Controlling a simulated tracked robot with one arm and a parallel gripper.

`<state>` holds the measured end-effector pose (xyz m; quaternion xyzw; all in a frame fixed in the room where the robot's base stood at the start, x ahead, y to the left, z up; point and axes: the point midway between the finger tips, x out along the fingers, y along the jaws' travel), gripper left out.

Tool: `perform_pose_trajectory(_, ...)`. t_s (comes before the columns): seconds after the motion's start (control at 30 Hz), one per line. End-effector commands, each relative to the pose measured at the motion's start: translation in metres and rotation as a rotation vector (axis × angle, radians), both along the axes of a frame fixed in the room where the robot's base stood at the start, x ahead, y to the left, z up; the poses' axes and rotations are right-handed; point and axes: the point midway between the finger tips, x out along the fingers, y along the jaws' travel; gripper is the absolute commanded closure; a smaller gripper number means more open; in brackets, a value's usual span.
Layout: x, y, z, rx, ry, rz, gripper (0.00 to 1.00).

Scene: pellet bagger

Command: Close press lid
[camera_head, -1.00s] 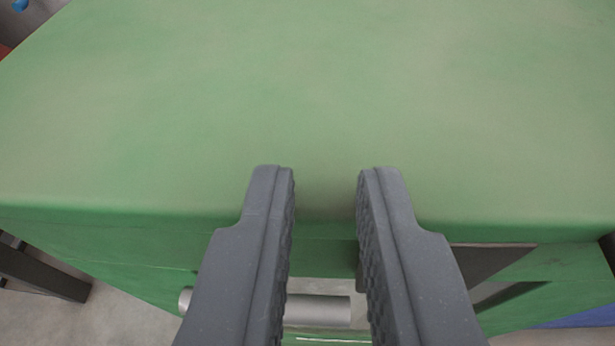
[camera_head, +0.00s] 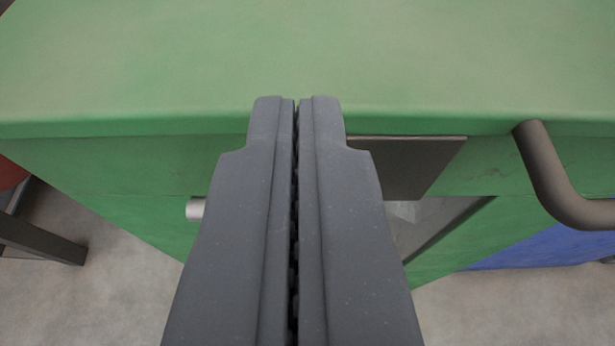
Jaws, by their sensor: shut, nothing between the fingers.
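A large green press lid (camera_head: 300,55) fills the top of the camera view, with its near edge running across the picture. My gripper (camera_head: 297,100) is shut and empty, its two grey fingers side by side. The fingertips overlap the lid's near edge in the picture; I cannot tell whether they touch it. Below the edge is the green front (camera_head: 110,165) of the press. A dark plate (camera_head: 410,165) sits on that front, right of the fingers. The fingers hide the middle of the front.
A dark bent handle (camera_head: 550,180) sticks out at the right. A silver cylinder end (camera_head: 195,208) shows left of the fingers. A blue surface (camera_head: 555,245) lies lower right, and a dark bar (camera_head: 40,240) at the left. Bare grey floor (camera_head: 110,290) shows below.

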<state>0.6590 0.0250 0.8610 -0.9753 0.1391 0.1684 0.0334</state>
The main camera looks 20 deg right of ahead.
Motion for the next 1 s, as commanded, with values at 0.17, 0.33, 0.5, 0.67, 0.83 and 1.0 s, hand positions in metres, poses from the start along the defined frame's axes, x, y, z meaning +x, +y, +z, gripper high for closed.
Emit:
perform_pose_trajectory(0.17,-0.02,0.008,-0.003,0.0,-0.006,0.005,1.0)
perform_pose_trajectory(0.33,-0.037,0.013,-0.009,-0.001,-0.007,0.003,1.0)
perform_pose_trajectory(0.5,-0.049,0.017,-0.014,0.001,-0.009,0.003,1.0)
perform_pose_trajectory(0.67,-0.055,0.019,-0.016,-0.001,-0.01,0.003,1.0)
perform_pose_trajectory(0.83,-0.056,0.02,-0.014,0.003,-0.01,0.004,1.0)
perform_pose_trajectory(1.0,-0.051,0.036,0.02,0.051,0.015,0.027,1.0)
